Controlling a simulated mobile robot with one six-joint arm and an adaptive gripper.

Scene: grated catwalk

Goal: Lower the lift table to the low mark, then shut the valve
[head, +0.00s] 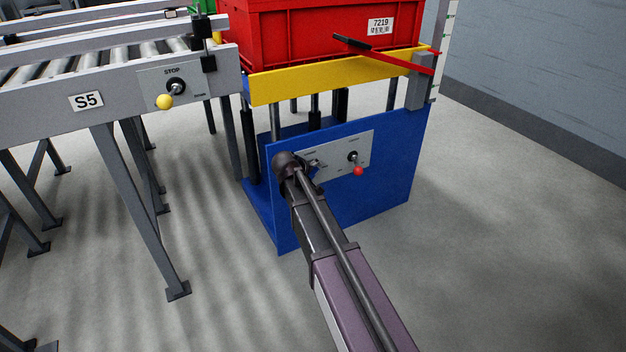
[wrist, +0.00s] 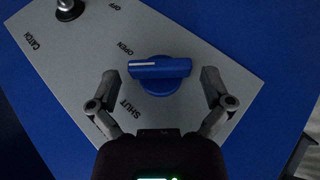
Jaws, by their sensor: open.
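The lift table has a blue base (head: 390,150) and a yellow-edged top (head: 300,84), raised well above the base on dark posts. In the wrist view the valve is a blue bar knob (wrist: 160,76) on a grey panel (wrist: 185,38) lettered OPEN and SHUT. Its white line points left, between the two words and nearer OPEN. My gripper (wrist: 158,92) is open, with one finger on each side of the knob; I cannot tell whether either touches. In the head view my gripper (head: 312,166) covers the valve. A marked scale (head: 443,45) stands at the table's right; its marks are unreadable.
A red crate (head: 290,40) labelled 7219 rests on the table. A red bar with a black end (head: 390,54) crosses its front. A red-tipped lever (head: 357,170) sits right of my gripper. Roller conveyor S5 (head: 50,112), with a yellow-tipped STOP lever (head: 165,101), stands left. Floor at right is clear.

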